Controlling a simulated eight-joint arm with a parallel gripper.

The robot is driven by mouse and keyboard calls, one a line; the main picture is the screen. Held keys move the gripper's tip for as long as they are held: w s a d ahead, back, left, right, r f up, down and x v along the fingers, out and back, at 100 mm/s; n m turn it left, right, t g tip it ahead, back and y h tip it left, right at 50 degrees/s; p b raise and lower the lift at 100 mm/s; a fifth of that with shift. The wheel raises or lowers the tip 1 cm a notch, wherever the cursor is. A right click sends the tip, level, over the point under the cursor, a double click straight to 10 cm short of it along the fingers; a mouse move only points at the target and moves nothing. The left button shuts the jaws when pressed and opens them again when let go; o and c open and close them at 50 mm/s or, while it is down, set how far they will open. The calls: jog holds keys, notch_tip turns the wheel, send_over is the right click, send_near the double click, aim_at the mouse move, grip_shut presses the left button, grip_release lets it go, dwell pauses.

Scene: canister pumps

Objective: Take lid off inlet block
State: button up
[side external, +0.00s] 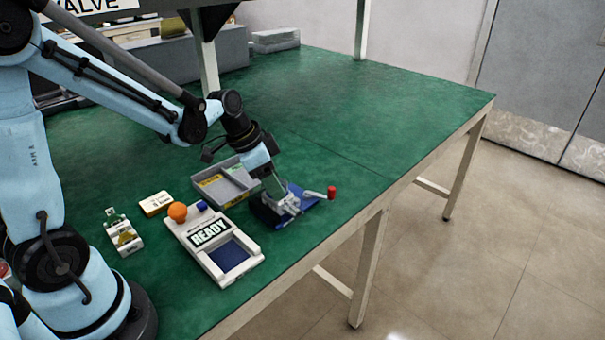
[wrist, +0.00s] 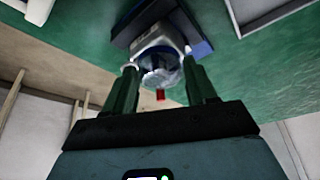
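In the side external view, the inlet block (side external: 288,203) is a light grey metal body on a dark and blue base, with a crank arm to its right. My gripper (side external: 274,184) is right above it, pointing down. In the wrist view, the block (wrist: 160,42) is at the top centre, with a dark blue ring and a shiny round grey face that may be its lid (wrist: 160,72). My gripper (wrist: 160,78) has its two dark green fingers apart, one on each side of that round face. I cannot tell whether they touch it.
A red knob (side external: 332,192) ends the crank. A grey divided tray (side external: 228,184) sits left of the block. A white READY panel (side external: 212,246), an orange ball (side external: 178,212) and a small white device (side external: 123,234) lie further left. The green table's (side external: 345,120) back right is clear.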

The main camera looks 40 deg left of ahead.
jog(key=c, duration=0.6)
jog(key=shift+o, duration=0.2)
